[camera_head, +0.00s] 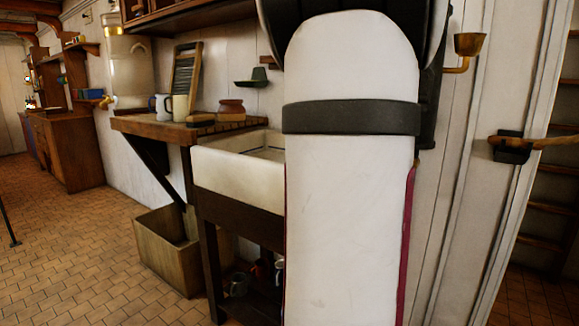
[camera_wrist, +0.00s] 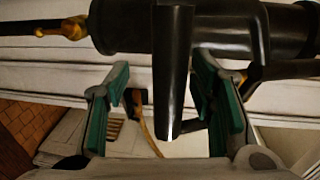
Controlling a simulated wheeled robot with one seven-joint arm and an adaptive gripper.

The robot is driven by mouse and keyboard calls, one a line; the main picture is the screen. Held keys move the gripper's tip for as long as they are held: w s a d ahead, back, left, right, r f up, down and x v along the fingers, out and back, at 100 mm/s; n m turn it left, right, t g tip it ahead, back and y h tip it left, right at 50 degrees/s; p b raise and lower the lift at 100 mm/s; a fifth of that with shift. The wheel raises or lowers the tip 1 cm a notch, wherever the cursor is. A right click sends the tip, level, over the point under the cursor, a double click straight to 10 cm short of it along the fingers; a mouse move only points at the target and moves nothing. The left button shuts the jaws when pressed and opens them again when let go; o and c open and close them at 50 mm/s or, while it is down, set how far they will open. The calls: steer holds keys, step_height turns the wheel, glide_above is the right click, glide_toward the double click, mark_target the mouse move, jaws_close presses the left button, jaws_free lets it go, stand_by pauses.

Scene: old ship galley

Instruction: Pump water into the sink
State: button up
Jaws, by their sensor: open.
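The white sink (camera_head: 235,175) stands left of my arm in the head view, its right part hidden by the arm. The dark pump (camera_head: 428,105) shows as a narrow strip on the wall right of my arm. In the wrist view the black pump body (camera_wrist: 225,28) crosses the top. A dark bar (camera_wrist: 172,75) extends from it between the fingers; I cannot tell whether it is handle or spout. My gripper (camera_wrist: 163,68) is open, with one green-padded finger on each side of the bar, and no clear contact. The head view hides my gripper.
A wooden crate (camera_head: 165,250) stands below. A brass cup-shaped fitting (camera_head: 469,44) juts from the wall at right.

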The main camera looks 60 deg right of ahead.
steer(key=a+r+p, duration=0.1)
steer(key=a+p, duration=0.2)
steer(key=a, duration=0.5)
steer(key=shift+w+a+r+p, duration=0.15)
steer(key=shift+w+a+p, duration=0.05)
steer(key=shift+w+p, duration=0.1)
steer(key=shift+w, duration=0.15)
